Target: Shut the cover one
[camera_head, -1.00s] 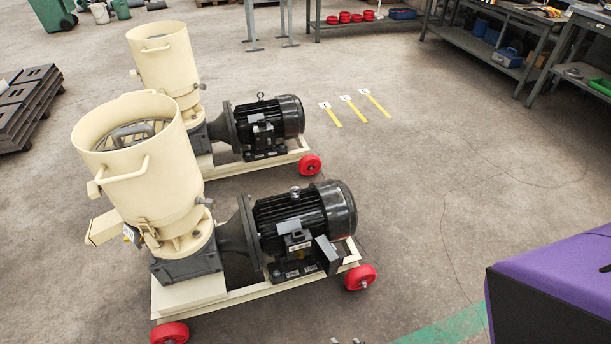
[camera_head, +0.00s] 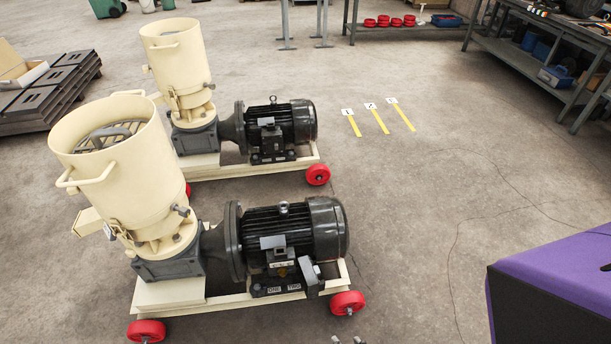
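The near pellet mill's black motor (camera_head: 292,232) carries a terminal box with small labels reading ONE (camera_head: 270,290) on the left and TWO (camera_head: 292,287) on the right. A light grey plate (camera_head: 273,242) stands tilted up above the box, over the ONE side; it looks like cover one, raised. A second grey plate (camera_head: 311,275) sticks out at the right side, by TWO, and looks swung open. Two small grey tips, seemingly of my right gripper (camera_head: 347,340), just show at the bottom edge, apart from the plates; their opening is unclear. My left gripper is not visible.
The near mill's cream hopper (camera_head: 115,175) stands left of the motor, on a frame with red wheels (camera_head: 347,303). A second mill (camera_head: 270,130) stands behind. Yellow floor markers (camera_head: 376,118) and benches (camera_head: 530,70) lie farther back.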

